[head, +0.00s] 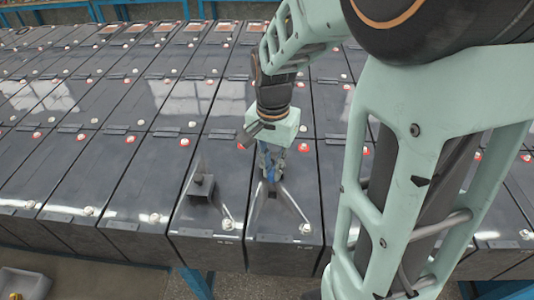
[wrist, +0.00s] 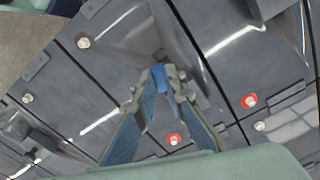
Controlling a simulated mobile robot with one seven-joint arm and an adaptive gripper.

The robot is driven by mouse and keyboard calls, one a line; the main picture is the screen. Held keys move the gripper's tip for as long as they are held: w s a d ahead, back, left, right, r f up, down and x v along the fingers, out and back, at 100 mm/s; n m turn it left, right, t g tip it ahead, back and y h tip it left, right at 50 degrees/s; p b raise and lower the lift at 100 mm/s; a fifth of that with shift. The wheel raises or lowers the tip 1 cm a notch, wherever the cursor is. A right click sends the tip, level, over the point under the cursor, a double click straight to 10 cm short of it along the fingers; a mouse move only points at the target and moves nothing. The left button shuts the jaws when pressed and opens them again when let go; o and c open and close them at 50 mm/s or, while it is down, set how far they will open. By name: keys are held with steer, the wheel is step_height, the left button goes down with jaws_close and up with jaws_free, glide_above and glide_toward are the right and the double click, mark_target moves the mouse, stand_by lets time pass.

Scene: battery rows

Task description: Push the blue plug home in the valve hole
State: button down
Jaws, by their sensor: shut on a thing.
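My gripper (head: 271,172) points down over a dark grey battery (head: 295,240) in the front row, just right of the middle of the head view. In the wrist view my gripper's fingertips (wrist: 160,84) are closed together on the small blue plug (wrist: 159,73), which shows between them. In the head view the fingers and the plug blend, so I cannot tell them apart well. The valve hole is not visible; the fingers and plug cover the area below them. I cannot tell how deep the plug sits.
Rows of dark batteries with red-ringed and pale terminals fill the bench. A grey tray (head: 30,279) lies at the lower left. Blue rails run along the back.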

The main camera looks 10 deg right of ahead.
mark_target(272, 180)
steer(key=shift+f+b, duration=1.7)
steer(key=shift+f, duration=0.55)
steer(key=shift+f+b, duration=1.3)
steer(key=shift+f, duration=0.35)
stand_by(0.9)
steer(key=c, duration=1.4)
jaws_free()
steer(key=shift+r, duration=0.1)
steer(key=shift+r+p, duration=2.8)
steer(key=shift+r, duration=0.65)
